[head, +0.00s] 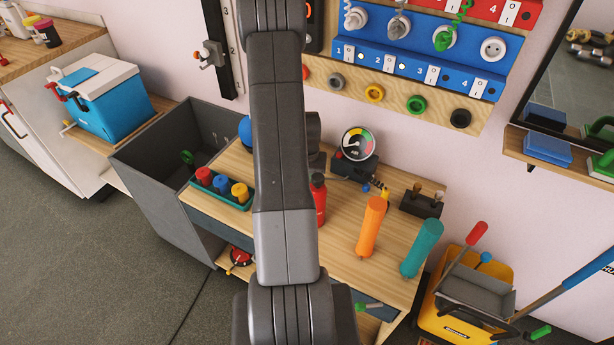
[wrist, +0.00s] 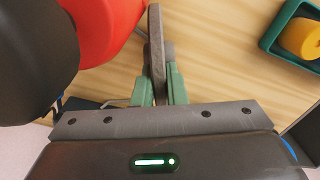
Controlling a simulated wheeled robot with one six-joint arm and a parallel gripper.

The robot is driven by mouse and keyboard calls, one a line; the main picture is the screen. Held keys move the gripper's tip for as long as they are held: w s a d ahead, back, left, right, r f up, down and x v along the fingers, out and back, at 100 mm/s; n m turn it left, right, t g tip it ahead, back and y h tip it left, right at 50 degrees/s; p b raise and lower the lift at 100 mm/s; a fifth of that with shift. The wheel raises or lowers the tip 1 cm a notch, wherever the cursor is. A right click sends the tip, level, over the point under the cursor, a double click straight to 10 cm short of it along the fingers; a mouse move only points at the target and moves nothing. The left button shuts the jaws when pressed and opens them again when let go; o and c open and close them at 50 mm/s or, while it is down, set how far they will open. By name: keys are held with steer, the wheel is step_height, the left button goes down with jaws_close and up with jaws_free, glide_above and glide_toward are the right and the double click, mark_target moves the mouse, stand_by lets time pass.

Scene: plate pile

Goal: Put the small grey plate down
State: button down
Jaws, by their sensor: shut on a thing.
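In the wrist view my gripper (wrist: 159,80) has green fingers and is shut on the small grey plate (wrist: 156,40). The plate is seen nearly edge-on, as a thin dark grey strip standing up between the fingers. The wooden worktop (wrist: 215,50) lies behind it. I cannot tell whether the plate touches the wood. In the head view my own arm hides the gripper and the plate.
A red bottle (head: 319,205) with a black cap stands close; it looms left of the plate in the wrist view (wrist: 100,25). A green tray (head: 221,193) holds coloured pieces. Orange (head: 370,228) and teal (head: 422,248) cylinders stand right. Bare wood shows between.

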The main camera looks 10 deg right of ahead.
steer(key=c, duration=1.5)
jaws_free()
steer(key=shift+f, duration=0.1)
steer(key=shift+o, duration=0.2)
step_height(320, 180, up, 12)
steer(key=shift+b, duration=0.45)
steer(key=shift+o, duration=0.4)
steer(key=shift+d, duration=0.1)
